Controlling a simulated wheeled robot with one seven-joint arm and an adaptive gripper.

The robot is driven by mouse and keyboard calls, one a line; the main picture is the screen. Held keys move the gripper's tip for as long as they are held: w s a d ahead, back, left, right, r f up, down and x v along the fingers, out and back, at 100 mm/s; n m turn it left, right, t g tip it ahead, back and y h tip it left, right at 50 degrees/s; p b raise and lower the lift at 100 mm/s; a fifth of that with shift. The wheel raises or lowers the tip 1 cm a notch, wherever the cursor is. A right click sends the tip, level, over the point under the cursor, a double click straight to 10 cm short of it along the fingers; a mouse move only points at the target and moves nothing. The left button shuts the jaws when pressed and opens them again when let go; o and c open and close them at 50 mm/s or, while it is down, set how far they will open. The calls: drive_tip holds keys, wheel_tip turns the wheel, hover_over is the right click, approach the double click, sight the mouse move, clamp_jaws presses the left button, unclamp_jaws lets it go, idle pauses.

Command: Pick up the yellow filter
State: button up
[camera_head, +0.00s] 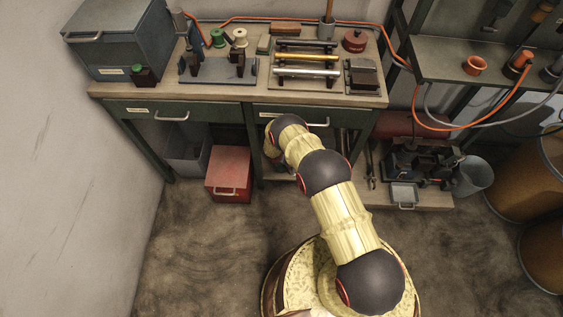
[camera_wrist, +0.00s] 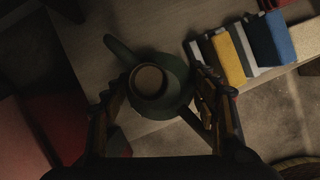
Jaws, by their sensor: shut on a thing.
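The yellow filter is most likely the flat yellow block (camera_wrist: 228,58) at the upper right of the wrist view, standing in a row with white and blue blocks. My gripper (camera_wrist: 168,100) has its two fingers on either side of a dark green can (camera_wrist: 148,62) with a round opening and a spout. It is shut on this can, to the left of the yellow block and apart from it. In the head view my arm reaches under the workbench and hides the gripper; I cannot make out the yellow block there.
A blue block (camera_wrist: 270,40) stands right of the yellow one. A red box (camera_head: 229,172) and grey bin (camera_head: 187,150) stand under the workbench (camera_head: 215,92) at left. A low platform (camera_head: 425,200) with machinery is at right. The floor left of my base is clear.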

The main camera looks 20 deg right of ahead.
drive_tip(key=shift+w+f, duration=0.1)
drive_tip(key=shift+w, duration=0.05)
drive_tip(key=o, duration=1.5)
drive_tip(key=shift+o, duration=0.3)
drive_tip(key=p+v, duration=0.5)
drive_tip(key=v, duration=0.6)
drive_tip(key=shift+s+a+r, duration=0.2)
drive_tip(key=shift+r, duration=0.3)
drive_tip(key=shift+s, duration=0.15)
